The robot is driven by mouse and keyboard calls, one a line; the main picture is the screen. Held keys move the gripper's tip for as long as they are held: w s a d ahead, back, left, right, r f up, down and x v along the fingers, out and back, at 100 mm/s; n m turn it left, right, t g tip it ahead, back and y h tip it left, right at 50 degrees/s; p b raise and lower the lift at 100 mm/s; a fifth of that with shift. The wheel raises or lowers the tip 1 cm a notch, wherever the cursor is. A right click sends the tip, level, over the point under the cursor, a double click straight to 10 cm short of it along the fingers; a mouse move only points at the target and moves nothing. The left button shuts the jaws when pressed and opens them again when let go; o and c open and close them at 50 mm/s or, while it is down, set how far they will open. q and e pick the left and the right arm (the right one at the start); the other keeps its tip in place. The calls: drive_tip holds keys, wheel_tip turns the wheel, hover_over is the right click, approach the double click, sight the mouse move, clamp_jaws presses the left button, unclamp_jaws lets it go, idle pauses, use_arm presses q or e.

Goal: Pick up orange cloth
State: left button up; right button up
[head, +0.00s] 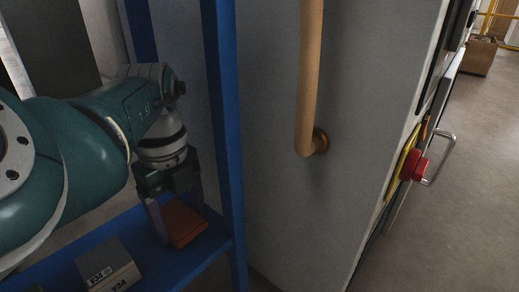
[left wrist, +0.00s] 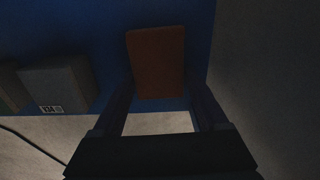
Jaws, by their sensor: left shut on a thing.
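The orange cloth (head: 182,224) is a folded, block-like piece at the right end of the blue shelf, beside the front post. It also shows in the left wrist view (left wrist: 157,62) as a dark orange-brown rectangle over the blue shelf. My left gripper (head: 178,222) points down at it and is shut on it, with a finger on each side. In the left wrist view the two fingers (left wrist: 160,92) reach the cloth's near end. I cannot tell whether the cloth still touches the shelf. My right gripper is not in view.
The blue shelf (head: 208,250) carries grey labelled blocks (head: 110,268) left of the cloth. A blue post (head: 228,130) stands close right of my gripper. Open floor (head: 455,220) lies beyond.

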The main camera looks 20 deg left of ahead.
sight(181, 220)
use_arm(q)
wheel_tip(181, 220, up, 10)
drive_tip(key=p, duration=0.7)
drive_tip(key=o, duration=0.8)
drive_tip(key=c, duration=0.6)
drive_tip(key=shift+c, duration=0.2)
